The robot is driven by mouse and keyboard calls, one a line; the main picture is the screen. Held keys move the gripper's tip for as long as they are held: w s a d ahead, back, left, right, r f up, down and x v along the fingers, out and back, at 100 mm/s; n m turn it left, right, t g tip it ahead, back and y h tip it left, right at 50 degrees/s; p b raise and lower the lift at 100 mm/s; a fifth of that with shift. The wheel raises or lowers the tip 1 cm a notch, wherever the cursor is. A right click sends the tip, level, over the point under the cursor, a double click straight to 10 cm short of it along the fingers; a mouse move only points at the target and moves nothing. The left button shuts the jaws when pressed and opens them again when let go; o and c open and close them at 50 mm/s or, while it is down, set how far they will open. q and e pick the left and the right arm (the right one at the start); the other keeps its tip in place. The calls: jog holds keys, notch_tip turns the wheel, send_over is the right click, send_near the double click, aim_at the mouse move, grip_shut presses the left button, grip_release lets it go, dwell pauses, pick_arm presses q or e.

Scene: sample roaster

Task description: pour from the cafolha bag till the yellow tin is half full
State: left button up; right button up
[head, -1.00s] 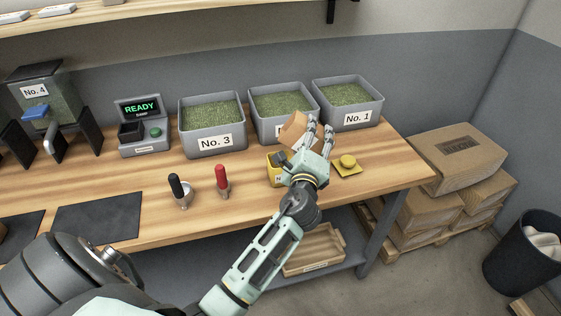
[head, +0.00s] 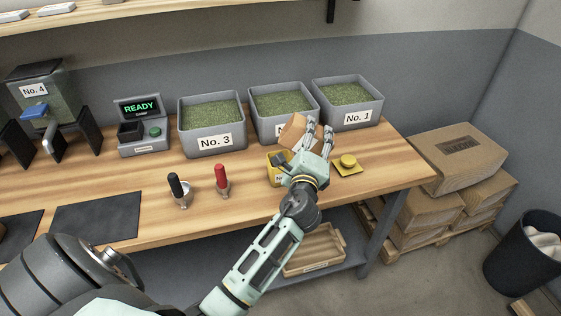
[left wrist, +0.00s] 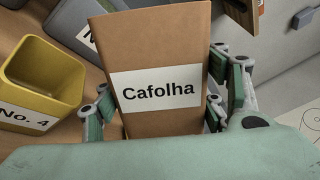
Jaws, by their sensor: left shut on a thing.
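The brown cafolha bag (left wrist: 158,60) is held in my left gripper (head: 318,138), with its label facing the left wrist camera. In the head view the bag (head: 293,129) is tilted, above the bench near the yellow tin. The yellow tin (left wrist: 42,78) stands open, to the left of the bag in the left wrist view, with a No. 4 label. In the head view the tin (head: 275,177) is partly hidden behind my gripper. The visible inner walls of the tin look bare; its bottom is not clearly seen. My right gripper does not show.
Grey bins of green beans, No. 3 (head: 213,146), a middle one (head: 262,126) and No. 1 (head: 345,122), line the back. A yellow lid (head: 347,162) lies right of my gripper. Black-handled (head: 175,186) and red-handled (head: 221,178) tools stand left. Bench between is clear.

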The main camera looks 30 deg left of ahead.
pick_arm(q)
jog(key=shift+r, duration=0.1)
jog(key=shift+r+n, duration=0.15)
jog(key=shift+n, duration=0.15)
jog(key=shift+f, duration=0.3)
dwell(0.3)
jog(key=shift+r+n, duration=0.2)
jog(key=shift+n, duration=0.1)
jog(key=shift+f+b, duration=0.3)
jog(key=shift+b, duration=0.05)
jog(key=shift+r, duration=0.1)
